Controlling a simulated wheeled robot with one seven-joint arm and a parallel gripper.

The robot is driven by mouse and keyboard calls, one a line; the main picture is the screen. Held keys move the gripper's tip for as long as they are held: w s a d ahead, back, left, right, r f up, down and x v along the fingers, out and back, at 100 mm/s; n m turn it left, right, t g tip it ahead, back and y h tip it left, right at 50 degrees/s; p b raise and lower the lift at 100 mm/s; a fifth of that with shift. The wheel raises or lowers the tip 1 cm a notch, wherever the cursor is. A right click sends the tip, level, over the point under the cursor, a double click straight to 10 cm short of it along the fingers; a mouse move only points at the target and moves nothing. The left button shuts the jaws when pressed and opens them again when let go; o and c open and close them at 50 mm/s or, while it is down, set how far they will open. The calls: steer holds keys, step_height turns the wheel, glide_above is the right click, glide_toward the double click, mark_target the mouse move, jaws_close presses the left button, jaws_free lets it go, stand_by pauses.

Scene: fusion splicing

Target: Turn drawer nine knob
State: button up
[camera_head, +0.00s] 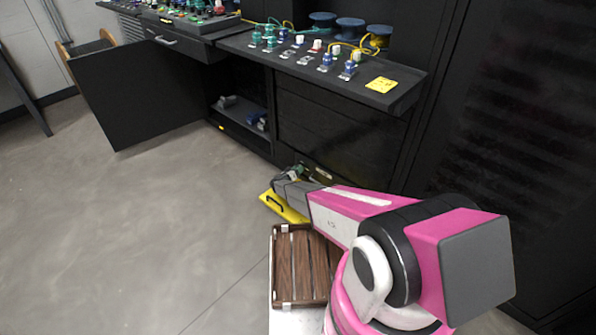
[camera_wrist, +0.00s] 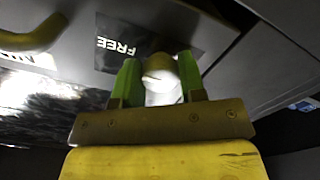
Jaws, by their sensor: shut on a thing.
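The drawer knob (camera_wrist: 160,70), white with a tan upper part, shows in the wrist view between the two green fingers of my gripper (camera_wrist: 159,84). The fingers are shut on its sides. In the head view my gripper (camera_head: 302,173) is low at the front of the black drawers (camera_head: 325,125). The knob cannot be made out there, and no drawer number is readable.
A shelf (camera_head: 405,96) with several coloured fittings juts out above. An open cabinet door (camera_head: 140,95) stands at left. The floor at lower left is clear.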

steer(key=o, duration=0.9)
steer(key=shift+s, duration=0.1)
steer(key=v, duration=1)
steer(key=shift+s+a, duration=0.2)
steer(key=shift+a, duration=0.1)
steer(key=shift+d+r, duration=0.1)
